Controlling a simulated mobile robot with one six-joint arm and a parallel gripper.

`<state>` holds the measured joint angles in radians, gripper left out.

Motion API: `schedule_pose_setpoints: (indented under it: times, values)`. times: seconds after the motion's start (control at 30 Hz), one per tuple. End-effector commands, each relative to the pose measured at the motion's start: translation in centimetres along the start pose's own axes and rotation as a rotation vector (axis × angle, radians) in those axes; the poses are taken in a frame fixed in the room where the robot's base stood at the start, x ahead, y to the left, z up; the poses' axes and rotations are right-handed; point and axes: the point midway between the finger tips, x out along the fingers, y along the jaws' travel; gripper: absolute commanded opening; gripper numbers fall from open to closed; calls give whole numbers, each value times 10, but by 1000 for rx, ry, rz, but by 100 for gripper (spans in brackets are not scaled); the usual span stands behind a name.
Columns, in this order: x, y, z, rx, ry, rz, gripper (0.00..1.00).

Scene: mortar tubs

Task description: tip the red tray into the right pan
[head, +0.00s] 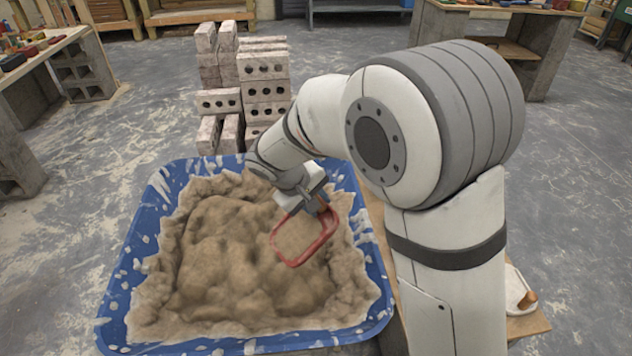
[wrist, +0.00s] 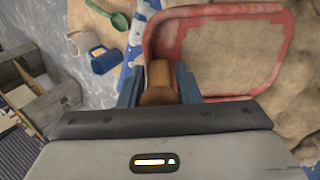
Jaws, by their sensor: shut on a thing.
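My gripper (head: 322,203) is shut on the brown handle (wrist: 158,80) of the red tray, between blue fingertips in the wrist view. The red tray (head: 293,264) hangs over the right part of a big blue tub (head: 150,222) heaped with sandy brown material. The tray's red rim (wrist: 215,11) frames brown material in the wrist view; I cannot tell whether it lies in the tray or in the tub beyond. The tray looks tilted in the head view. No second pan shows clearly; my arm hides much of the right side.
Grey bricks (head: 265,90) are stacked behind the tub. A wooden surface at right carries a white dish (head: 515,290). The wrist view shows a blue mug (wrist: 103,62), a white mug (wrist: 82,42) and a green scoop (wrist: 118,20). Benches stand at the back; open floor lies left.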

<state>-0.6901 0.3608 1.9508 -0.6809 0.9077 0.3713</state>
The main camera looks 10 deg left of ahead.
Motion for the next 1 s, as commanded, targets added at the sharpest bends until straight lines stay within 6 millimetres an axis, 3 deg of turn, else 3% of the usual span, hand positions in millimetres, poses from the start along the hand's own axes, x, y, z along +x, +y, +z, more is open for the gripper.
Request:
schedule_pose_setpoints:
  times: [0.47,1.0]
  values:
    - [-10,1,0,-8,1,-219,0]
    - [-3,-4,-1,-9,1,-517,0]
